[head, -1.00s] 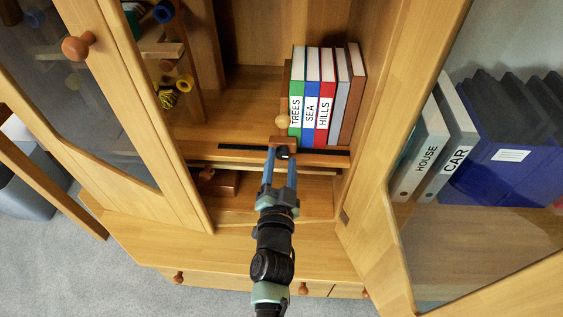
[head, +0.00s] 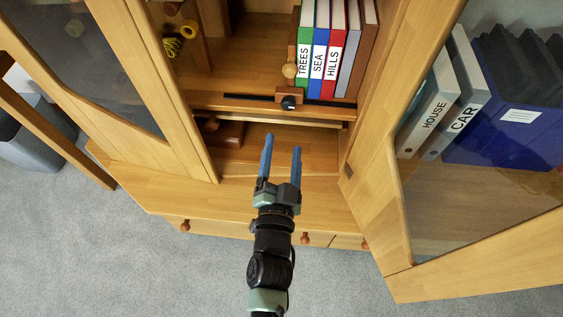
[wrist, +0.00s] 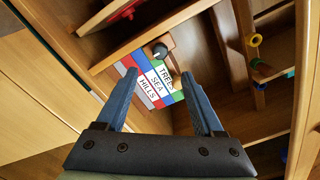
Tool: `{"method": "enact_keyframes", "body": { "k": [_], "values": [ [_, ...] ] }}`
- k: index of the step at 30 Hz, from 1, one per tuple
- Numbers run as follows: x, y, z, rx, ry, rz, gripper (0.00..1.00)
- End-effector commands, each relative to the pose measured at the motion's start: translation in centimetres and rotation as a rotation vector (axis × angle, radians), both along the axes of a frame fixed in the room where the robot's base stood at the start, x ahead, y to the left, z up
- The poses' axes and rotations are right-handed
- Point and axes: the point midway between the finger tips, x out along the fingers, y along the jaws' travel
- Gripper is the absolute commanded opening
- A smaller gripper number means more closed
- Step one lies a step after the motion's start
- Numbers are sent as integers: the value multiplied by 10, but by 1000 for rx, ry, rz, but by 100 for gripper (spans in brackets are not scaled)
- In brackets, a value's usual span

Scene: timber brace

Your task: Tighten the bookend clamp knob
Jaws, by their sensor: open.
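The bookend clamp is a small wooden block on the shelf's front edge with a round black knob (head: 288,103) facing out. The knob also shows in the wrist view (wrist: 160,52), above the gap between my fingers. A wooden bookend with a round ball (head: 290,71) stands against the left side of the books (head: 322,55), which include TREES, SEA and HILLS. My gripper (head: 282,140) is open and empty, its two blue fingers apart, in front of the cabinet and short of the knob. Its fingers also show in the wrist view (wrist: 158,75).
A black rail (head: 245,97) runs along the shelf edge. A brown wooden box (head: 226,133) sits on the lower level at left. Open glass doors flank the cabinet; HOUSE (head: 430,108) and CAR (head: 464,115) binders show through the right one. The space directly before the knob is clear.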

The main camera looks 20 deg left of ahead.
Motion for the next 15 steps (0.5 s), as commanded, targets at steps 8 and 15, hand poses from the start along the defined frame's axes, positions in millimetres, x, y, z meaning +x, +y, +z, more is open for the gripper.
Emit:
{"method": "enact_keyframes", "body": {
  "k": [8, 15],
  "values": [
    [-30, -6, 1, -1, -1, -1, 69],
    [-33, -7, 1, 0, -2, 0, 69]
  ]
}}
